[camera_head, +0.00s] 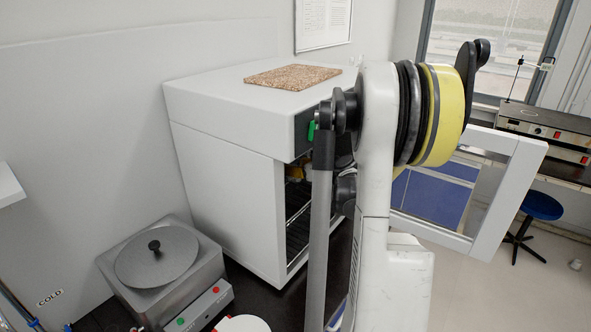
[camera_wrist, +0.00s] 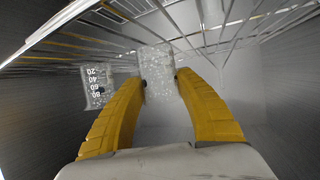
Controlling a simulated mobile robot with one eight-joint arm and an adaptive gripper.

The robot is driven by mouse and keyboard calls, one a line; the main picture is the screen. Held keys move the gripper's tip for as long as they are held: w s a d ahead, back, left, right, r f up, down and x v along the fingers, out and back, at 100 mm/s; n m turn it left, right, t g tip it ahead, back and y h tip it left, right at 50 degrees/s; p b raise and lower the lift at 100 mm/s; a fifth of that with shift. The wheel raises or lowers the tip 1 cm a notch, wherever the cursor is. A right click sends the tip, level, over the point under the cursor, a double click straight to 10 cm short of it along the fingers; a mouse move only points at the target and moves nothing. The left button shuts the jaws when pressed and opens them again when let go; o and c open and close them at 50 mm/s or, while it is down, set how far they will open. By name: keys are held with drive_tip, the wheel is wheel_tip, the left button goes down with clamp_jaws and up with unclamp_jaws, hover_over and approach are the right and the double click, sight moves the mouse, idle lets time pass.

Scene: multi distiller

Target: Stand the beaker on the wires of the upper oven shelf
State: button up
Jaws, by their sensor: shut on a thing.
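The oven (camera_head: 225,195) is a white cabinet with its windowed door (camera_head: 505,195) swung open to the right. In the wrist view my gripper (camera_wrist: 160,82) has its yellow fingers closed on a clear, speckled glass beaker (camera_wrist: 158,62) inside the chamber. A wire shelf (camera_wrist: 235,35) runs across the top of that picture, close to one end of the beaker. I cannot tell whether they touch. A second glass piece with a printed scale (camera_wrist: 96,88) shows left of the fingers. In the head view my arm hides the gripper and the beaker.
Dark shelf wires (camera_head: 298,215) show through the oven's narrow visible opening. A cork mat (camera_head: 292,76) lies on the oven top. A steel heating unit with a round lid (camera_head: 157,257) stands left of the oven. Grey chamber walls flank my gripper.

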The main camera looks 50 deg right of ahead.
drive_tip(key=shift+a, duration=0.1)
drive_tip(key=shift+f, duration=0.1)
drive_tip(key=o, duration=1.1)
drive_tip(key=shift+s+r, duration=0.2)
drive_tip(key=shift+r, duration=0.15)
drive_tip(key=p+v, duration=0.2)
drive_tip(key=v, duration=0.9)
drive_tip(key=shift+s+a, duration=0.1)
drive_tip(key=shift+s, duration=0.25)
